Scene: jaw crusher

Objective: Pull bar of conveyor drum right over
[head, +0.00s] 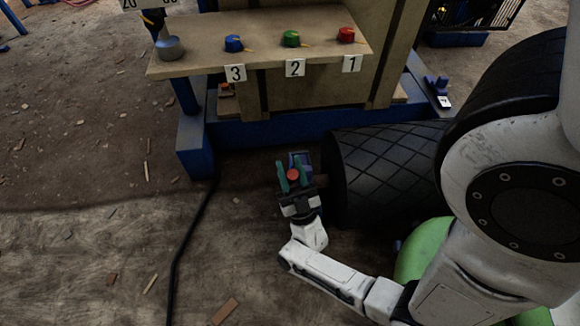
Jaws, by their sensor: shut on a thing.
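The conveyor drum (375,170) is a large black cylinder with a diamond-grooved surface, lying on the floor in the middle right of the head view. A short bar with a red round end (293,175) shows at the drum's left end. My gripper (293,177) is there, with its green fingers on either side of the red end, shut on the bar. A small blue part (299,158) shows just behind the fingers. The rest of the bar is mostly hidden by my gripper, and my arm and body cover the drum's right side.
A wooden shelf (200,62) with blue, green and red knobs labelled 3, 2 and 1 stands behind the drum on a blue frame (194,145). A black cable (186,240) runs along the floor at left. Wood scraps lie on the open floor at left.

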